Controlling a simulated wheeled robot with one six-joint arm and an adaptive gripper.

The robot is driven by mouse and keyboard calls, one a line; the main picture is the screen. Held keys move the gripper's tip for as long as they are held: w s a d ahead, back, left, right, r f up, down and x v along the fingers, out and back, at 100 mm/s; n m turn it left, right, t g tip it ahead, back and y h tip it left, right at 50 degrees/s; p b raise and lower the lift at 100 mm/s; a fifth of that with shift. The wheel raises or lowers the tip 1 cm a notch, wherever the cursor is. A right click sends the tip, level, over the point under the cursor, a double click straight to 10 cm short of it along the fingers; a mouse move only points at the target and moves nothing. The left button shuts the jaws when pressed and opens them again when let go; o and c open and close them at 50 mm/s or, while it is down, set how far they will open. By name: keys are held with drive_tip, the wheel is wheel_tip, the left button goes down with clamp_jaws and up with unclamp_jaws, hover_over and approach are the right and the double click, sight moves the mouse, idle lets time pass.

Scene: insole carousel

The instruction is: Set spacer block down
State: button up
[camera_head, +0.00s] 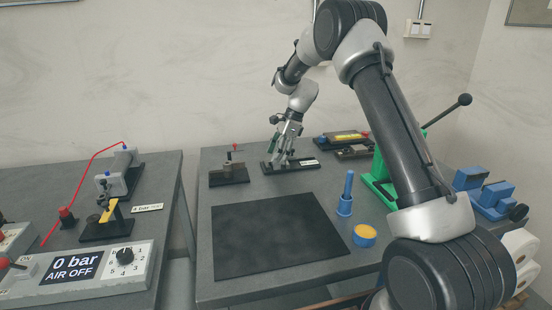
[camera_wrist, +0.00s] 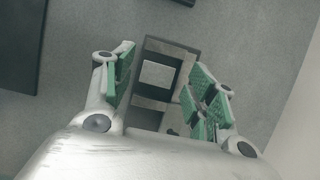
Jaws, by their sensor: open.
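My gripper (camera_head: 281,154) is open at the back of the grey table, low over a dark holder (camera_head: 308,163) with a small white label. In the wrist view the green finger pads of my gripper (camera_wrist: 163,88) stand apart, on either side of a light grey block (camera_wrist: 158,75), which looks to be the spacer block. The block sits in a dark frame, with gaps between it and the pads. My wrist covers the near end of the frame. In the head view the fingers hide the block.
A dark stand with a post (camera_head: 229,174) is left of the holder, and fixtures (camera_head: 352,151) lie to its right. A black mat (camera_head: 276,238) covers the front of the table. A blue peg (camera_head: 346,195), a yellow-topped puck (camera_head: 364,236) and a green press (camera_head: 378,185) stand right.

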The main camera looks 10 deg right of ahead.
drive_tip(key=v, duration=1)
drive_tip(key=s+d+r+n+t+h, duration=0.15)
drive_tip(key=s+r+n, duration=0.25)
drive_tip(key=s+r, duration=0.5)
drive_tip(key=s+d+r+n+h, duration=0.1)
drive_tip(key=s+d+r+n, duration=0.15)
drive_tip(key=s, duration=0.45)
drive_tip(key=s+d+r+n, duration=0.2)
drive_tip(key=s+r+n, duration=0.1)
drive_tip(key=s, duration=0.5)
drive_tip(key=s+d+f+n+t+h, duration=0.1)
drive_tip(key=s+n, duration=0.3)
drive_tip(key=s, duration=0.6)
drive_tip(key=s+d+f+n+t+h, duration=0.1)
drive_tip(key=s+d+f+n+t, duration=0.1)
drive_tip(key=s, duration=0.8)
drive_tip(key=shift+d+f+n, duration=0.7)
drive_tip(key=shift+f+n, duration=0.25)
drive_tip(key=shift+n, duration=0.3)
